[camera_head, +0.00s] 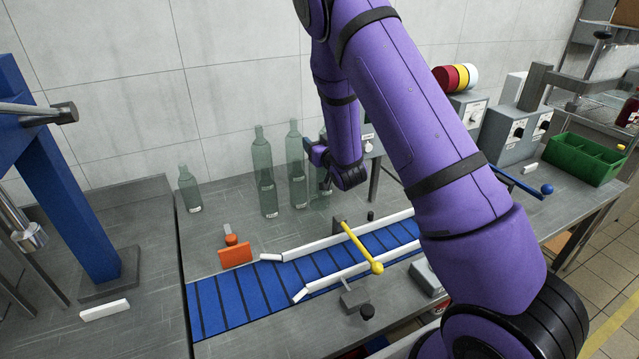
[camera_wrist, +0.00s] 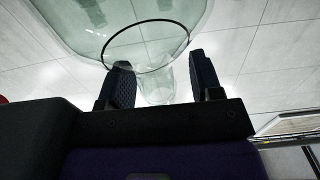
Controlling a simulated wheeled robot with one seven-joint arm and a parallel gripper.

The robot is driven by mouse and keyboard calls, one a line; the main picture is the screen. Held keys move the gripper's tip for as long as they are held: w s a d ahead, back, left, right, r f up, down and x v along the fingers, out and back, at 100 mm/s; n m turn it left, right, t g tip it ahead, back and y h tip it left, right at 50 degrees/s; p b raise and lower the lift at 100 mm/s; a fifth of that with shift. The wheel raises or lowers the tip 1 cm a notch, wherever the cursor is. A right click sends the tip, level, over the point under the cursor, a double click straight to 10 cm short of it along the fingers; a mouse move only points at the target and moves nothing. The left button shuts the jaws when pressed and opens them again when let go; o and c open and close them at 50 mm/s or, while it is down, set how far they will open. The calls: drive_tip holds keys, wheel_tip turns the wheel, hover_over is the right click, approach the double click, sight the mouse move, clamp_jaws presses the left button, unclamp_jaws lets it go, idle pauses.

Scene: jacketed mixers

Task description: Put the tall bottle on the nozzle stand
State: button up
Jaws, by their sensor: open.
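Several clear greenish glass bottles stand upright near the wall in the head view. One tall bottle (camera_head: 266,185) is at the left of the group, with another tall bottle (camera_head: 296,170) to its right. A further bottle (camera_head: 319,200) is partly hidden behind my gripper (camera_head: 318,168). In the wrist view my gripper (camera_wrist: 163,84) is open, and clear glass (camera_wrist: 155,45) shows between and beyond its fingers. I cannot tell whether the fingers touch it. A blue post with metal fittings (camera_head: 65,170) stands at the left; I cannot tell whether it is the nozzle stand.
A shorter bottle (camera_head: 189,190) stands apart at left. A blue conveyor (camera_head: 235,300) with white rails and a yellow-knobbed lever (camera_head: 360,250) runs in front. An orange block (camera_head: 235,254) sits beside it. A green crate (camera_head: 583,158) and grey control boxes (camera_head: 512,133) are at right.

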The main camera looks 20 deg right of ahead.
drive_tip(key=shift+w, duration=0.3)
clamp_jaws()
drive_tip(key=shift+r, duration=0.15)
